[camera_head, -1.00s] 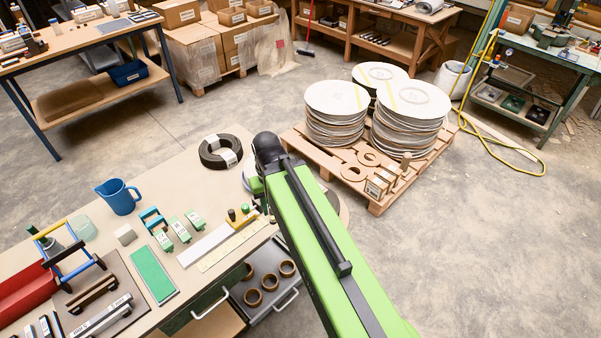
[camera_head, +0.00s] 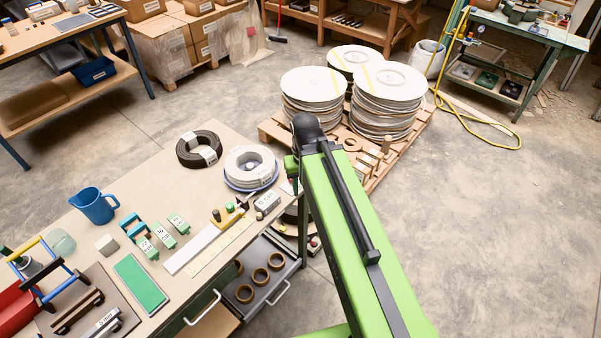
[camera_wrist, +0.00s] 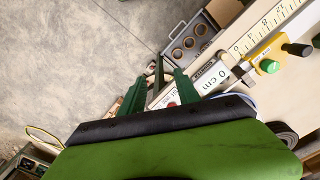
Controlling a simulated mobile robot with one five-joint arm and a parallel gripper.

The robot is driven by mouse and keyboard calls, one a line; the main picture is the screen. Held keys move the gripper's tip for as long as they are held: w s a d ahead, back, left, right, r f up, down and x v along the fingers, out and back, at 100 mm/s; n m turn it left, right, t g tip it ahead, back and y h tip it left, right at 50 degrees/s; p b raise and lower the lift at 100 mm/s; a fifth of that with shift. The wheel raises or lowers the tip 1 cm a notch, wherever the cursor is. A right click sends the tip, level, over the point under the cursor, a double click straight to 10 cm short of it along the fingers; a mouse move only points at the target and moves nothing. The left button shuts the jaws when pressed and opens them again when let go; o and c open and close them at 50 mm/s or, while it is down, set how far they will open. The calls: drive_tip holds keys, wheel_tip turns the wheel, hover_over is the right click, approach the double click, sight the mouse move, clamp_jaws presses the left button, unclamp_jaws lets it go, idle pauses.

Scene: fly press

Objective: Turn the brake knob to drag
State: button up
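I cannot identify the brake knob for certain. A small reddish knob-like part (camera_head: 315,243) shows low beside the bench's right end in the head view, partly behind my arm. A small red spot (camera_wrist: 172,104) also shows between my fingers in the wrist view; I cannot tell whether it is the same thing. My gripper (camera_wrist: 158,76) has two green fingers standing apart, with nothing seen held between them. In the head view my arm hides the fingers.
An open drawer (camera_head: 262,280) with several brown rings juts out below. A pallet of discs (camera_head: 385,95) stands behind my arm. Floor at right is clear.

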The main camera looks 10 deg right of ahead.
drive_tip(key=shift+o, duration=1.3)
drive_tip(key=w+r+n+p, duration=0.3)
drive_tip(key=w+n, duration=0.1)
drive_tip(key=w, duration=0.3)
drive_tip(key=w+r+n+p, duration=0.4)
drive_tip(key=w, duration=0.4)
drive_tip(key=shift+w+a, duration=0.15)
wheel_tip(320, 180, down, 18)
drive_tip(key=b, duration=1.7)
drive_tip(key=shift+r, duration=0.3)
